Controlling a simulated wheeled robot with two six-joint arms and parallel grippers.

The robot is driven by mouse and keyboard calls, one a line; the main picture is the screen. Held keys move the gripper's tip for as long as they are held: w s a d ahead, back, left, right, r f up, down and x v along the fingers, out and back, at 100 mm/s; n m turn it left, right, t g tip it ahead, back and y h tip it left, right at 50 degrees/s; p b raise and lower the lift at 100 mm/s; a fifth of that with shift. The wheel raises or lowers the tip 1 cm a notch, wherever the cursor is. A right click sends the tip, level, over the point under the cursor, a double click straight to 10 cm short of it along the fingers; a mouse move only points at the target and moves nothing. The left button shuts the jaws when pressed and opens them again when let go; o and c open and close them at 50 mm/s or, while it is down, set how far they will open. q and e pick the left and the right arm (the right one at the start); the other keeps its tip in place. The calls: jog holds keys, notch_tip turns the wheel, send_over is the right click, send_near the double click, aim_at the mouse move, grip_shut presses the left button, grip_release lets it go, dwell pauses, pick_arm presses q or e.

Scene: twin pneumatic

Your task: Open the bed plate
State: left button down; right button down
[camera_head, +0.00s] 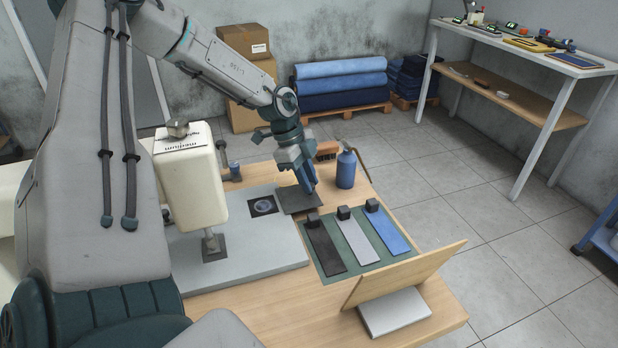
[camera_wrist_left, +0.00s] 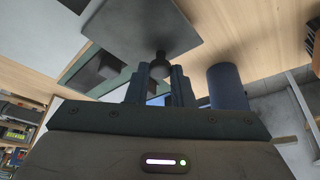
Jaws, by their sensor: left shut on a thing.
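The bed plate (camera_head: 298,203) is a dark grey square at the right edge of the machine's light grey base (camera_head: 260,262). It also fills the upper middle of the left wrist view (camera_wrist_left: 140,32). My left gripper (camera_head: 311,191) points down at the plate's right side. In the left wrist view its fingers (camera_wrist_left: 161,82) are closed around a small dark round knob (camera_wrist_left: 161,62) beside the plate's edge. The fingers partly hide the knob, and I cannot tell how far the plate is raised. My right gripper does not show.
A white machine head (camera_head: 190,180) stands over the base, left of my gripper. A blue bottle (camera_head: 346,169) stands close to the right of the gripper. A green mat (camera_head: 328,265) with black, grey and blue strips lies in front, near a tilted wooden board (camera_head: 405,272).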

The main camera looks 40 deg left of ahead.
aim_at(294, 187)
pick_arm(q)
jog(key=c, duration=1.3)
grip_release()
jog(key=shift+w+r, duration=0.1)
jog(key=shift+w, duration=0.05)
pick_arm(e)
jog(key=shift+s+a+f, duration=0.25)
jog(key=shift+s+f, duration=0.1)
pick_arm(q)
jog(key=shift+a+r, duration=0.1)
jog(key=shift+r, duration=0.05)
jog(key=p+v, duration=0.1)
jog(key=v, duration=0.9)
jog(key=shift+r, duration=0.2)
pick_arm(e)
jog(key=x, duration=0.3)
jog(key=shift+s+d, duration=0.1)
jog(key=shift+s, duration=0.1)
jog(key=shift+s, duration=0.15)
